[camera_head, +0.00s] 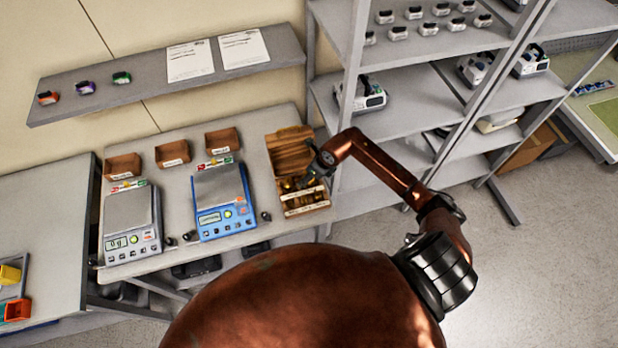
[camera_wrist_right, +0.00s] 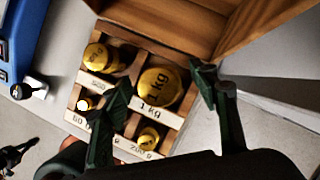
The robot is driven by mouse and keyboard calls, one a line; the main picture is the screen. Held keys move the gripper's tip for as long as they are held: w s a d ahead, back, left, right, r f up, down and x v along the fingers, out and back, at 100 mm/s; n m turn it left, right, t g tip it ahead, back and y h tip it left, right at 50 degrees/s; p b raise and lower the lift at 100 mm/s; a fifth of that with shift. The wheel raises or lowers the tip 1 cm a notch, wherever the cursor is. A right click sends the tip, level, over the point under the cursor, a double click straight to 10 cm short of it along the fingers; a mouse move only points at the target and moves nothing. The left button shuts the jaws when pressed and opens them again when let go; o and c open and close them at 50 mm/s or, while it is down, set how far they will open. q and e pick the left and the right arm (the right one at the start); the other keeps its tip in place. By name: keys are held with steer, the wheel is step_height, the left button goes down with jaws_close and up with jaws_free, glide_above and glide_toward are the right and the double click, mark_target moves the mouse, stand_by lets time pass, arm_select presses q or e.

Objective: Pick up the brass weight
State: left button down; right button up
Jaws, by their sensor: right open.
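Several brass weights sit in the slots of an open wooden box (camera_head: 292,150) on the bench. In the right wrist view the largest weight (camera_wrist_right: 158,88), marked 1 kg, lies in a slot of the box (camera_wrist_right: 172,118). Smaller brass weights (camera_wrist_right: 97,56) sit to its left, and another (camera_wrist_right: 149,138) sits below it. My right gripper (camera_head: 308,180) is above the box, pointing down. In the right wrist view its two fingers (camera_wrist_right: 163,80) are apart, in front of the box on either side of the 1 kg weight, with nothing between them. My left gripper is not in view.
The raised lid (camera_wrist_right: 180,22) stands at the box's far side. A blue scale (camera_head: 222,205) and a grey scale (camera_head: 131,225) stand left of the box. A metal shelf rack (camera_head: 350,90) rises close on the right. Small brown bins (camera_head: 222,141) line the back.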

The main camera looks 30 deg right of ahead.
steer(key=shift+c, duration=0.3)
jaws_close()
stand_by(0.3)
steer(key=shift+w+r, duration=0.15)
